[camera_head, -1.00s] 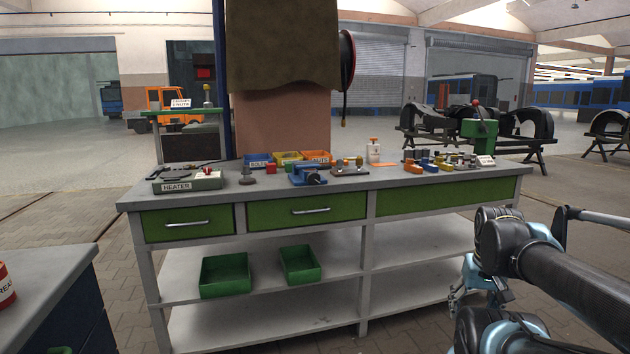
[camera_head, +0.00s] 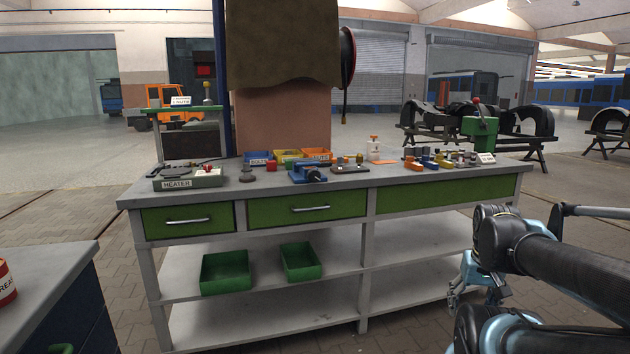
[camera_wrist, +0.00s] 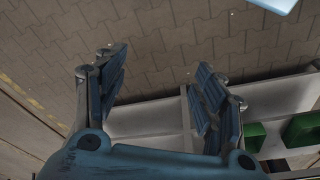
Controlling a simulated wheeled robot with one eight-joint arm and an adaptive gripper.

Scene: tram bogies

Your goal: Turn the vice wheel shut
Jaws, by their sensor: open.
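A small blue vice (camera_head: 308,174) sits on the workbench top (camera_head: 420,183), near the front edge and left of the middle. Its wheel is too small to make out clearly in the head view. My gripper (camera_head: 468,290) hangs low at the right, in front of the bench's shelves and well apart from the vice. In the wrist view my gripper (camera_wrist: 160,92) shows its two blue ribbed fingers spread wide with nothing between them. The wrist view shows paving and part of a shelf, not the vice.
Green trays (camera_head: 225,273) lie on the shelf (camera_head: 400,252). Another cabinet (camera_head: 45,285) stands at lower left. Open paving lies between.

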